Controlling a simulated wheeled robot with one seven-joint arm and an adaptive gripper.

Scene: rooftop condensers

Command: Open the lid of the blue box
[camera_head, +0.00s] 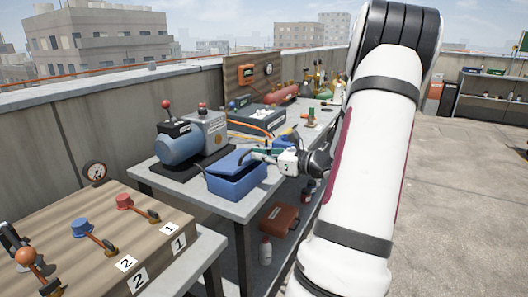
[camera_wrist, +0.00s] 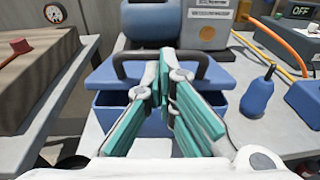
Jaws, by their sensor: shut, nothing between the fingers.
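The blue box (camera_head: 236,186) stands near the front edge of the grey workbench. It also shows in the wrist view (camera_wrist: 105,118), with its blue lid (camera_wrist: 105,78) and a dark handle (camera_wrist: 118,62) on the lid. My gripper (camera_head: 258,155) is at the box's right side, around lid height. In the wrist view my gripper (camera_wrist: 165,62) has its teal-padded fingers shut with nothing between them. The fingers hide the middle of the lid and handle; contact is unclear.
A blue motor (camera_head: 180,145) and a grey unit (camera_head: 208,128) stand behind the box. A blue bottle-like object (camera_wrist: 258,92) and an orange cable (camera_wrist: 275,55) lie to its right. A wooden panel with levers (camera_head: 110,235) is at front left. Open floor (camera_head: 450,160) lies right.

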